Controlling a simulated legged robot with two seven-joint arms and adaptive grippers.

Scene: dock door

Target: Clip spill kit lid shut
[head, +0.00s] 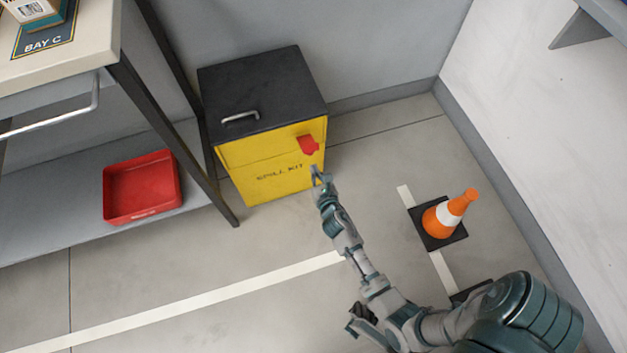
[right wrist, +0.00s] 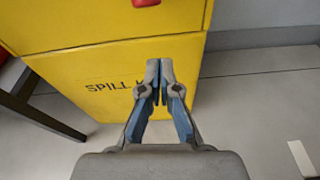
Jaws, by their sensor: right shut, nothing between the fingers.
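The spill kit (head: 265,172) is a yellow box on the floor against the back wall. Its black lid (head: 265,90) is down on top, with a metal handle (head: 240,117). A red clip (head: 309,145) sits on the front near the upper right. It shows at the top edge of the right wrist view (right wrist: 147,2). My right gripper (head: 317,172) is shut and empty, just below the clip and in front of the box. In the right wrist view its fingertips (right wrist: 159,68) cover part of the lettering. My left gripper is not in view.
A shelf unit with a red tray (head: 142,187) stands left of the box, its dark leg (head: 180,150) close by. An orange cone (head: 450,212) stands on a black base at right. The floor in front of the box is clear.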

